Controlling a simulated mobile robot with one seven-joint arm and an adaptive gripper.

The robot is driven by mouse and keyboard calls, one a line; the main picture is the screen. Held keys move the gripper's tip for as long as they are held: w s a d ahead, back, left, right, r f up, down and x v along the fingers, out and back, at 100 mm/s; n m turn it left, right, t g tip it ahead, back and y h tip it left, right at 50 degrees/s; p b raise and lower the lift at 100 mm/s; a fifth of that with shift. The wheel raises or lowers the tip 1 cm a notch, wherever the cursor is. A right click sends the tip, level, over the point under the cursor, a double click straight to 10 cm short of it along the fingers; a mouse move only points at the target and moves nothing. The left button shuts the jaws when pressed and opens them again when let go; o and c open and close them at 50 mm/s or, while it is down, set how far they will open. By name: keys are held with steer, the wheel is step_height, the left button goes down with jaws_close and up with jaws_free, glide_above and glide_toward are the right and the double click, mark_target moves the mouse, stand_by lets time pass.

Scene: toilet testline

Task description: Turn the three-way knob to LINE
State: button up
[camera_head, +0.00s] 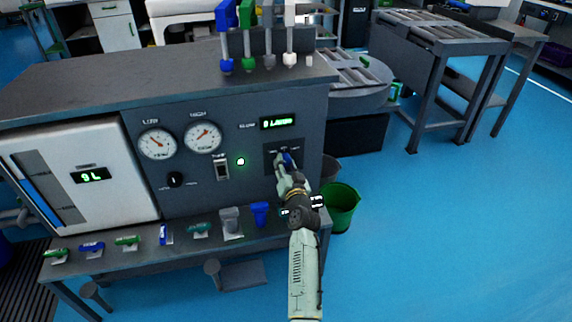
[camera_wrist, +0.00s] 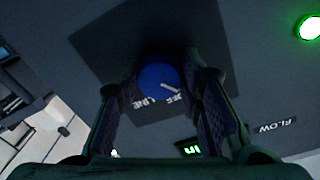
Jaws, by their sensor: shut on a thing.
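The round blue knob (camera_wrist: 155,78) sits on a dark square plate (camera_wrist: 95,45) in the wrist view. A white pointer line on it runs toward the lower right, near lettering that seems to read OFF; LINE lettering lies beside it, partly blurred. My gripper (camera_wrist: 163,88) has one finger on each side of the knob and is shut on it.
Left of the knob are a lit green lamp (camera_head: 240,161), a switch (camera_head: 221,168) and two gauges (camera_head: 203,137). A green display (camera_head: 281,123) is above. Several fittings lie on the shelf below. A green bucket (camera_head: 341,207) stands right of my arm.

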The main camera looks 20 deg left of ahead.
steer(key=m+p, duration=0.1)
steer(key=m, duration=0.3)
steer(key=shift+r+m, duration=0.1)
steer(key=shift+m, duration=0.2)
steer(key=m+p, duration=0.2)
steer(key=m, duration=0.2)
steer(key=shift+r+g, duration=0.1)
steer(key=shift+g, duration=0.2)
steer(key=m+p, duration=0.1)
steer(key=m, duration=0.3)
steer(key=shift+r+m+y, duration=0.1)
steer(key=shift+m+y, duration=0.2)
steer(key=shift+m+g+p, duration=0.3)
steer(key=shift+m+p, duration=0.5)
steer(key=shift+m, duration=1.2)
steer(key=o, duration=1.2)
steer(key=shift+c, duration=0.2)
steer(key=shift+s+d, duration=0.1)
steer(key=v, duration=1.1)
steer(key=shift+s+d, duration=0.2)
steer(key=shift+s, duration=0.15)
